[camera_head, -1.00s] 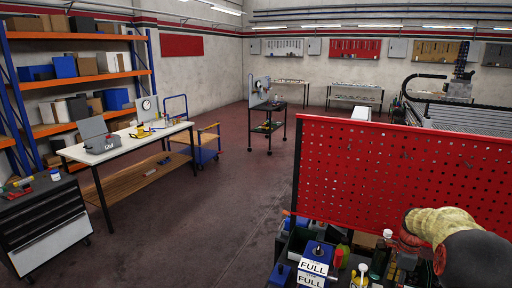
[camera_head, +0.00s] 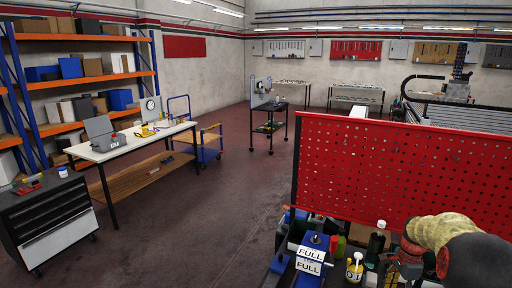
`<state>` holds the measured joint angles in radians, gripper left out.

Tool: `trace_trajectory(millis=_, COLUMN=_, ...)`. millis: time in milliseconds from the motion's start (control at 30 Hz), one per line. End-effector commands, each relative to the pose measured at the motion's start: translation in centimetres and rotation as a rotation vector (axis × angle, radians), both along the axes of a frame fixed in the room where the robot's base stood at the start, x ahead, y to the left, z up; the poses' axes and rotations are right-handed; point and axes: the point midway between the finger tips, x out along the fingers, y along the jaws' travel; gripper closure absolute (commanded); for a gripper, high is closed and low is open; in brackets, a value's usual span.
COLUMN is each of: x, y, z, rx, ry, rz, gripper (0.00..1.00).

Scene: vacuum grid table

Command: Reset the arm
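Part of my arm (camera_head: 441,231) shows at the lower right, with a pale yellowish link and a dark joint. It is bent in front of the red perforated board (camera_head: 375,170). A dark shape (camera_head: 401,269) below the red end of the link may be my gripper. It is small and crowded by items behind it, so its fingers cannot be made out. I see nothing clearly held.
Below the board are blue boxes labelled FULL (camera_head: 310,254), a yellow-and-white bottle (camera_head: 354,270) and a dark bottle (camera_head: 376,243). A white-topped workbench (camera_head: 140,142) and a dark drawer cabinet (camera_head: 45,220) stand left. The middle floor (camera_head: 200,225) is clear.

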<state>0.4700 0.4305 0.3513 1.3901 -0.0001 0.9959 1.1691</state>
Motion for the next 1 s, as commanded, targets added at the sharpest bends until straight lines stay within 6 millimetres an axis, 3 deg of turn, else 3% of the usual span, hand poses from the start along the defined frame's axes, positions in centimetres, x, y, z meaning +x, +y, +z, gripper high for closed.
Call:
trace_trajectory(millis=100, x=-1.8, y=0.9, z=-0.8, rx=0.018, ry=0.024, rz=0.125, gripper=0.4)
trace_trajectory(millis=267, x=-4.6, y=2.9, z=0.3, rx=0.033, ry=0.028, rz=0.343, gripper=0.4)
trace_trajectory(millis=700, x=-14.8, y=14.3, z=9.5, rx=-0.029, ry=-0.055, rz=1.061, gripper=0.4)
trace_trajectory(millis=1000, x=-22.4, y=21.2, z=13.6, rx=-0.143, ry=-0.144, rz=1.389, gripper=0.4)
